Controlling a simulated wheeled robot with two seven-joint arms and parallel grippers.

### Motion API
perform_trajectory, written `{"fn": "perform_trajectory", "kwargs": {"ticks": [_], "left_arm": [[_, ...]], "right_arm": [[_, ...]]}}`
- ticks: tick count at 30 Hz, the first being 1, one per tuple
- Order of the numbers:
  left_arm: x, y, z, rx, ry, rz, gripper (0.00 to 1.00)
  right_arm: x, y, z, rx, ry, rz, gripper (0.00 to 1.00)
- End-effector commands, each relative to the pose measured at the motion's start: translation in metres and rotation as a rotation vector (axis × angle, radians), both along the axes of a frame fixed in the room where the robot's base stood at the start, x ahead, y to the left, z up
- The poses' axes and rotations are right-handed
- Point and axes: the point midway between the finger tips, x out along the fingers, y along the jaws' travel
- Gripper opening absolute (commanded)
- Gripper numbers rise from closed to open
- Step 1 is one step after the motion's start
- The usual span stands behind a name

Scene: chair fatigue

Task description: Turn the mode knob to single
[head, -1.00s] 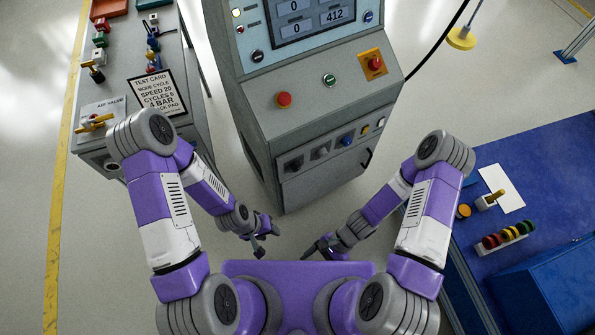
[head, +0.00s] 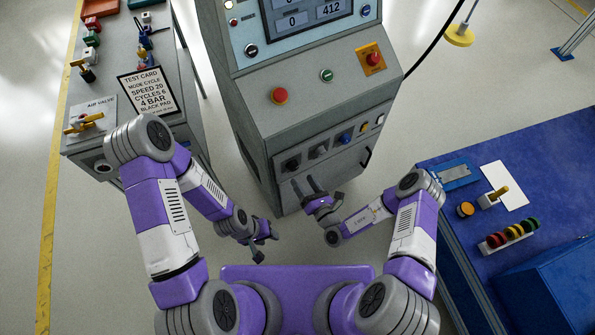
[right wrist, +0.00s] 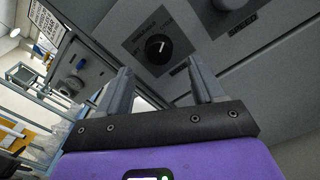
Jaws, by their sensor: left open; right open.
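The black mode knob (right wrist: 158,48) sits on a dark label plate on the cabinet in the right wrist view, with a white pointer mark. In the head view the knob (head: 292,164) is the leftmost in the row on the cabinet's lower front. My right gripper (head: 305,183) is open and empty just below that row, its fingers pointing toward the panel. In the right wrist view the fingertips (right wrist: 158,66) are either side of the knob's lower edge; contact cannot be told. My left gripper (head: 267,248) is open and empty, low before the cabinet.
The cabinet (head: 310,100) carries a screen, red buttons and a green button. A grey knob (right wrist: 229,4) is beside the mode knob. A bench with a test card (head: 148,92) stands at left.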

Motion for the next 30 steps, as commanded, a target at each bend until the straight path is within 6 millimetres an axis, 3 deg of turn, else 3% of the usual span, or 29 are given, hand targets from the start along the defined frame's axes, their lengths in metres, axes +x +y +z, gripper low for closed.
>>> {"fn": "perform_trajectory", "kwargs": {"ticks": [9,21,30], "left_arm": [[0.0,0.0,-0.015,0.0,0.0,0.001,0.43],[0.0,0.0,-0.016,0.0,0.0,0.0,0.43],[0.0,0.0,-0.016,0.0,0.0,0.0,0.43]], "right_arm": [[0.041,0.024,-0.001,-0.001,-0.003,0.004,0.68],[0.048,0.029,0.0,-0.001,0.001,0.004,0.68],[0.048,0.029,0.0,0.0,0.001,0.005,0.22]]}}
